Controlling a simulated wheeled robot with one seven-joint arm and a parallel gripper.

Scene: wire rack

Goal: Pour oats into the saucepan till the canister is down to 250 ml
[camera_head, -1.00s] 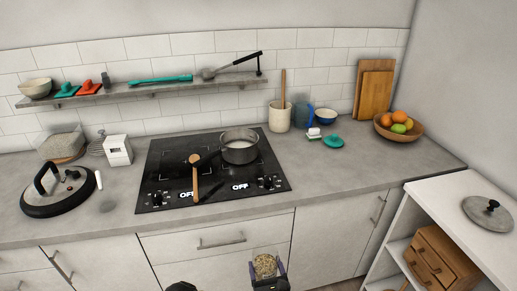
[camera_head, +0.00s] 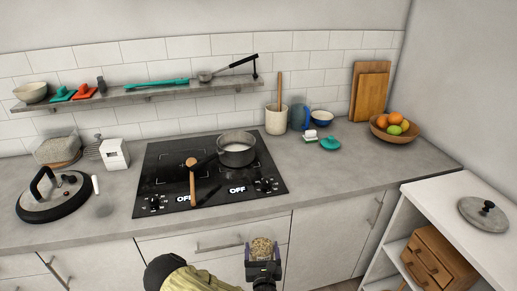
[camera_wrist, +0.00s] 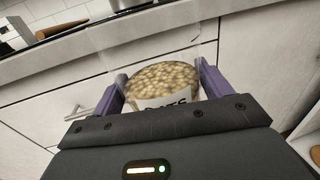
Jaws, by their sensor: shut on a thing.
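The saucepan (camera_head: 236,156) stands on the back right of the black hob (camera_head: 160,177), with something pale inside. My gripper (camera_head: 263,262) is shut on the clear oats canister (camera_head: 262,244), in front of the lower cabinets and below the counter edge. In the wrist view the oats canister (camera_wrist: 165,85) sits between the purple fingers of my gripper (camera_wrist: 165,92). Its label is partly hidden by the gripper, and oats show inside. The canister is apart from the saucepan.
A wooden-handled tool (camera_head: 192,180) lies on the hob beside the saucepan. A large black-rimmed lid (camera_head: 50,205) rests at the left. A utensil crock (camera_head: 276,121) and fruit bowl (camera_head: 384,133) stand behind.

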